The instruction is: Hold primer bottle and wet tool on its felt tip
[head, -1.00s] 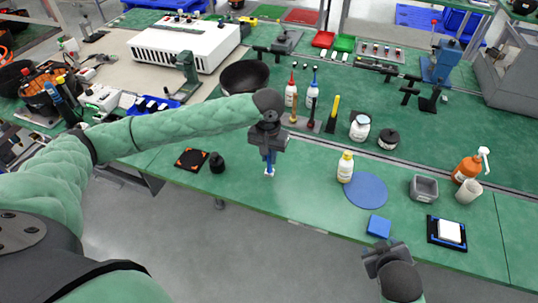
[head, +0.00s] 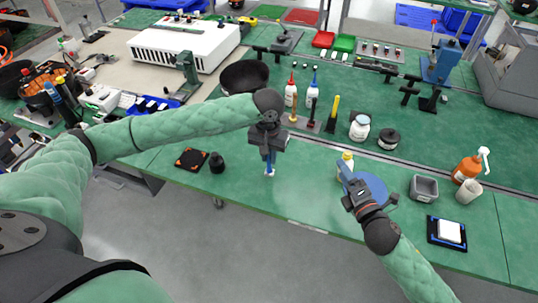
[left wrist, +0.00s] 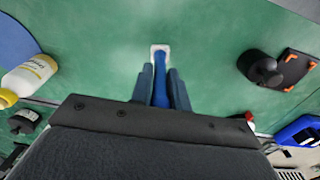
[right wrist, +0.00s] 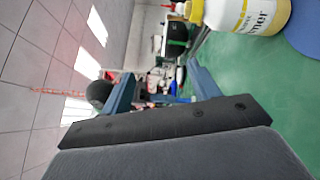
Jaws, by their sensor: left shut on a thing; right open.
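The primer bottle (head: 347,160), white with a yellow label and top, stands upright beside a round blue mat; its lower part is hidden by my right gripper in the head view. It also shows in the left wrist view (left wrist: 30,76) and at the top of the right wrist view (right wrist: 245,14). My right gripper (head: 343,172) is open, close to the bottle, which is not between its fingers (right wrist: 160,85). My left gripper (head: 269,160) is shut on a blue tool with a white end (left wrist: 160,50), held pointing down over the green bench.
The round blue mat (head: 374,184) lies by the bottle. A black knob (head: 217,163) is left of the tool. The bench between tool and bottle is clear.

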